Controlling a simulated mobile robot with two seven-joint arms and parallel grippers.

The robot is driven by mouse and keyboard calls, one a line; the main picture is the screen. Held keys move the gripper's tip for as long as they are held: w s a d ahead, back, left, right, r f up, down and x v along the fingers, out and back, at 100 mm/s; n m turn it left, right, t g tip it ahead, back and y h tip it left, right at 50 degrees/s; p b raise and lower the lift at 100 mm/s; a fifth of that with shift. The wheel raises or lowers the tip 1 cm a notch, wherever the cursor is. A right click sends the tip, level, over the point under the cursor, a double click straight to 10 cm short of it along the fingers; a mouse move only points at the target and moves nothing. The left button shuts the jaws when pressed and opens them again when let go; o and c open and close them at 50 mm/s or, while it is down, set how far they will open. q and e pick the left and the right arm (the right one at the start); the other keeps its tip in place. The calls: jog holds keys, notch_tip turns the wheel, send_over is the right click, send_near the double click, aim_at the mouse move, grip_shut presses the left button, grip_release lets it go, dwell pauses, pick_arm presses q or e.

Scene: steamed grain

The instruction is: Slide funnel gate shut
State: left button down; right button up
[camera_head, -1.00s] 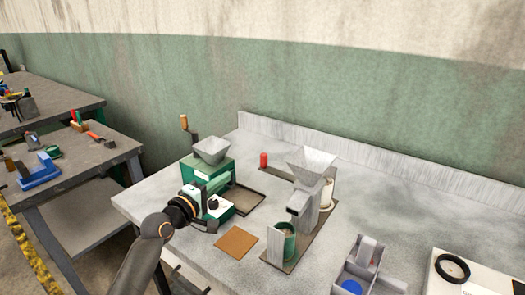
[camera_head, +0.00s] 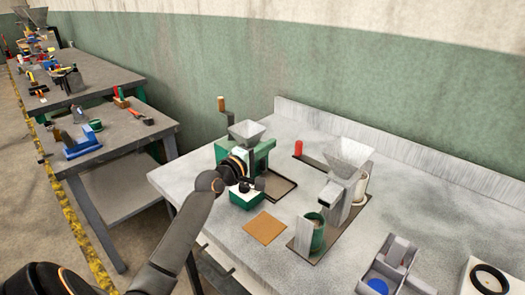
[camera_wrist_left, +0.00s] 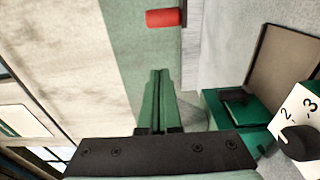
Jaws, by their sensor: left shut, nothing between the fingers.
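A grey funnel (camera_head: 350,155) tops a grey stand on the bench. A red cylinder (camera_head: 298,148), which looks like a handle, is at the end of a dark strip left of the funnel; it also shows at the top of the left wrist view (camera_wrist_left: 165,18), apart from my fingers. I cannot tell the gate plate's position. My left gripper (camera_head: 253,163) is in front of the green mill (camera_head: 262,150), short of the red handle. Its green fingers (camera_wrist_left: 160,75) are shut and empty in the left wrist view. My right gripper is not in view.
The mill has its own small hopper (camera_head: 246,132) and a crank (camera_head: 222,106). A dark tray (camera_head: 284,192) lies beside it. A green cup (camera_head: 318,236) stands under the funnel stand. A brown square mat (camera_head: 265,228) and a grey box (camera_head: 398,262) are in front.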

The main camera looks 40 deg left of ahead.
pick_arm(q)
jog(key=w+d+p, duration=0.1)
jog(key=w+d, duration=0.2)
jog(key=shift+w+d+p, duration=0.25)
jog(key=shift+d+p, duration=0.05)
jog(key=shift+d, duration=0.1)
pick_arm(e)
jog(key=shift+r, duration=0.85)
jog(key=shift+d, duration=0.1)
